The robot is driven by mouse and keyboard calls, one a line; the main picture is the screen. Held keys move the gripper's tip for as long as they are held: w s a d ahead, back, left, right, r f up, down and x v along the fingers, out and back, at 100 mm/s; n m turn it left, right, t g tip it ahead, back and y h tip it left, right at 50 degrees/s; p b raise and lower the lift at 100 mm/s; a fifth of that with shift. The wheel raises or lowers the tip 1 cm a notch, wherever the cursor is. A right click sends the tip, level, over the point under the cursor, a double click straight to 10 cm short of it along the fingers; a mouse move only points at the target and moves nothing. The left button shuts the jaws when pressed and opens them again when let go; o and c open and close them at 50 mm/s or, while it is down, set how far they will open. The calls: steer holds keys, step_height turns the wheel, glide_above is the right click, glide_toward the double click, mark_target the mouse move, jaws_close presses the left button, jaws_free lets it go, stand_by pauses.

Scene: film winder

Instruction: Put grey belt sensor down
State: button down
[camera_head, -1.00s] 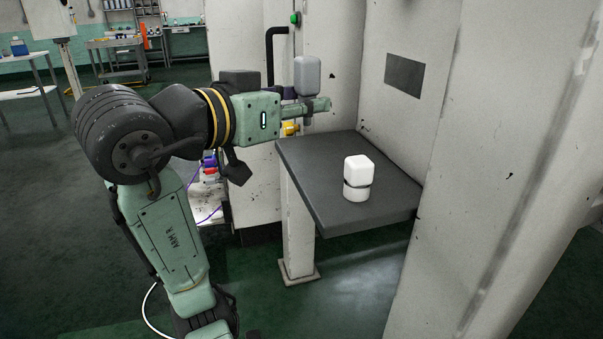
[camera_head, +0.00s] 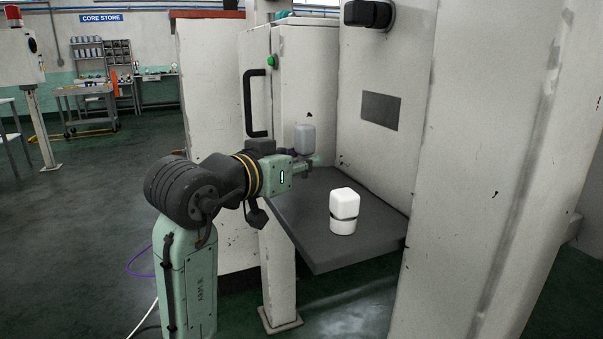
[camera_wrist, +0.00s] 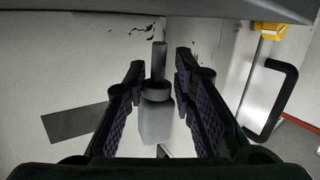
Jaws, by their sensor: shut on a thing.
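The grey belt sensor (camera_head: 304,138) is a rounded light grey block, held upright at the end of my arm. My gripper (camera_head: 310,162) is shut on it, with the block standing above the fingers, near the back left part of the dark shelf (camera_head: 310,247). In the wrist view, which looks upside down, the grey sensor (camera_wrist: 157,122) sits between the two dark ribbed fingers (camera_wrist: 160,70), with a narrower stem and collar. The head view does not show clearly how far the gripper is above the shelf.
A white rounded block with a dark band (camera_head: 343,210) stands on the shelf, right of my gripper. Shelf surface in front and left of it is bare. White machine panels (camera_head: 385,60) rise behind and to the right. A black door handle (camera_head: 256,103) is at the back left.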

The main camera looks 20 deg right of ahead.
steer(key=shift+f, duration=1)
steer(key=shift+f, duration=0.15)
steer(key=c, duration=1.3)
jaws_free()
steer(key=shift+c, duration=0.2)
steer(key=shift+r, duration=0.25)
steer(key=b+v, duration=0.1)
steer(key=v, duration=1.1)
steer(key=shift+a, duration=0.1)
